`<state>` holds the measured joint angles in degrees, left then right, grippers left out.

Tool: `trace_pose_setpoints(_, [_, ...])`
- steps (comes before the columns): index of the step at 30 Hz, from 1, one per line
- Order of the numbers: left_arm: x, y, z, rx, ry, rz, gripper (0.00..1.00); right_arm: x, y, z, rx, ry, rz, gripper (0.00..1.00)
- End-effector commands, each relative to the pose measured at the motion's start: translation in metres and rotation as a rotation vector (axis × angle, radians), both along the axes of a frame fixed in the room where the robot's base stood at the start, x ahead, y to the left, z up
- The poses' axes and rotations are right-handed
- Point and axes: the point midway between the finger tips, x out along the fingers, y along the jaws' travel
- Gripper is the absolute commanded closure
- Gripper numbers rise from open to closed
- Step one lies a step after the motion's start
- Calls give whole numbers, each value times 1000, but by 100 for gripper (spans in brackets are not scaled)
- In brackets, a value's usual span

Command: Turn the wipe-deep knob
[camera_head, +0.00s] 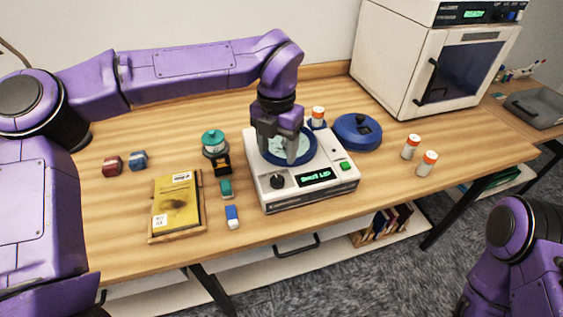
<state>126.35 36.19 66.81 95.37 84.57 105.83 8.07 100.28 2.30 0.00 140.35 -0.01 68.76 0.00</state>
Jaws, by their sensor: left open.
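A white machine (310,194) stands on the wooden table, with a round black knob (278,181) at the left of its front panel. A lit green display (314,176) is right of the knob, and a green button (345,166) is beyond it. A blue-rimmed round opening (312,152) is on the machine's top. My left gripper (283,150) points down over this opening, behind the knob and apart from it. It is open, with its fingers partly covering the opening; I cannot tell whether they touch it. Only part of my right arm shows, without its gripper.
A blue round lid (357,131) lies right of the machine. White bottles with orange caps (411,147) stand further right. A yellow book (177,205), a teal-topped jar (214,143) and small blocks lie left. A white oven-like cabinet (425,70) stands behind right.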

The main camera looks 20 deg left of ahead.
Motion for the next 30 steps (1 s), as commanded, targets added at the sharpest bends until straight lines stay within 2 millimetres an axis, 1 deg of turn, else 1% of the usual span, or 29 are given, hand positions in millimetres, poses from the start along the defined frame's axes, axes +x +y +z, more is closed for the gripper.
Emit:
trace_pose_setpoints(2, [-1, -1, -17, 0, 6, -4, 39, 0, 0, 4, 0, 1, 0, 57])
trace_pose_setpoints(6, [4, -1, -51, 0, 11, -4, 39, -1, 0, 9, 0, 2, 0, 57])
trace_pose_setpoints(9, [6, 0, -70, 0, 12, -2, 39, -1, 0, 12, 0, 2, 0, 57])
trace_pose_setpoints(12, [7, 0, -82, 0, 11, 0, 39, 0, 0, 13, 1, 1, 0, 57])
trace_pose_setpoints(14, [7, 1, -85, 0, 10, 1, 39, 0, 0, 13, 0, 0, 0, 57])
trace_pose_setpoints(21, [6, 1, -87, 0, 9, 2, 39, 0, 0, 13, 1, 1, 0, 57])
trace_pose_setpoints(22, [6, 1, -87, 0, 9, 2, 46, 0, 0, 13, 1, 1, 0, 57])
trace_pose_setpoints(23, [6, 1, -87, 0, 9, 2, 55, 0, 0, 13, 1, 1, 0, 57])
trace_pose_setpoints(24, [6, 1, -86, 0, 9, 2, 68, 0, 0, 13, 1, 1, 0, 57])
trace_pose_setpoints(26, [6, 1, -86, 0, 9, 2, 88, 0, 0, 13, 1, 1, 0, 57])
trace_pose_setpoints(27, [7, 1, -87, 0, 9, 2, 95, 0, 0, 13, 1, 1, 0, 57])
trace_pose_setpoints(30, [7, 1, -87, 0, 8, 2, 95, 0, 0, 13, 1, 1, 0, 57])
